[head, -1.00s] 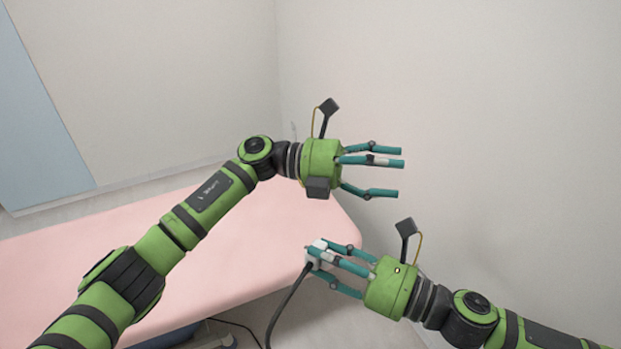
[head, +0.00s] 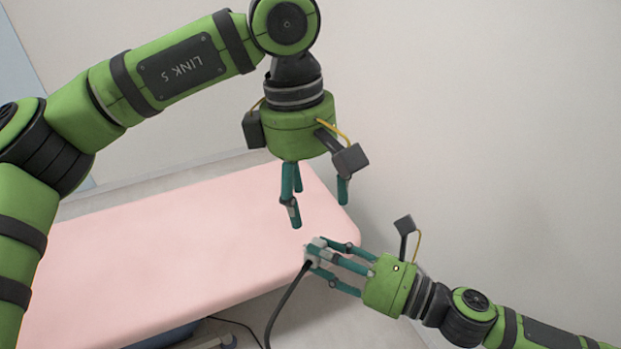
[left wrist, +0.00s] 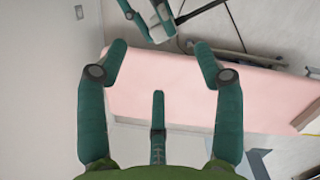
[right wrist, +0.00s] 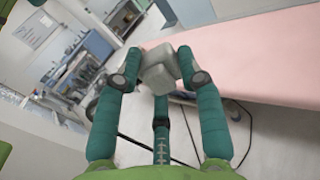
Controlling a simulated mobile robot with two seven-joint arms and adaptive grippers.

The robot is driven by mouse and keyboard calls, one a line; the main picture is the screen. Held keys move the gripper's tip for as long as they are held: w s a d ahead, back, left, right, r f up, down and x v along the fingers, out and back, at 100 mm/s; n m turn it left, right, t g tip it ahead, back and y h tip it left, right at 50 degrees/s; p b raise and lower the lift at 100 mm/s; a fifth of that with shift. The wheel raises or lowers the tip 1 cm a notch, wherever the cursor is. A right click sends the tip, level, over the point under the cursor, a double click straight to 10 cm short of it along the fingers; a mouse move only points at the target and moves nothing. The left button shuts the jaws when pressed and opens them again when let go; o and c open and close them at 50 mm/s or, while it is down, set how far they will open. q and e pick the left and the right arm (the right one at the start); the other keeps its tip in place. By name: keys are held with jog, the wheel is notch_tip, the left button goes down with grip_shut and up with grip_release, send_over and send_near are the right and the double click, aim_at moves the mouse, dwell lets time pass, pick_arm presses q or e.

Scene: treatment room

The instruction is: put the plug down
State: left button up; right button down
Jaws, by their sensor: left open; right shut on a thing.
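The plug (head: 314,251) is a pale grey block with a black cable running down from it in the head view. My right gripper (head: 326,258) is shut on it, holding it near the corner of the pink couch. In the right wrist view the plug (right wrist: 158,70) sits between the fingertips. My left gripper (head: 318,204) is open and empty, pointing down above and close to the plug. In the left wrist view the plug (left wrist: 160,32) shows at the top, beyond the open fingers, beside the right gripper's fingers.
The pink couch (head: 180,245) lies below both grippers; its rounded corner is close to the plug. A plain wall (head: 500,130) rises behind and to the right. The right wrist view shows a trolley or cabinet (right wrist: 87,55) in the background. The black cable (head: 284,305) hangs toward the floor.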

aim_at(320, 243)
pick_arm(q)
jog(key=f, duration=0.3)
jog(key=d+f, duration=0.1)
jog(key=f, duration=0.5)
jog(key=shift+s+d+f, duration=0.15)
jog(key=shift+s+f, duration=0.25)
jog(key=c, duration=1.1)
jog(key=shift+c, duration=0.2)
pick_arm(e)
jog(key=c, duration=0.9)
grip_release()
pick_arm(q)
jog(key=shift+c, duration=0.5)
pick_arm(e)
jog(key=shift+o, duration=1)
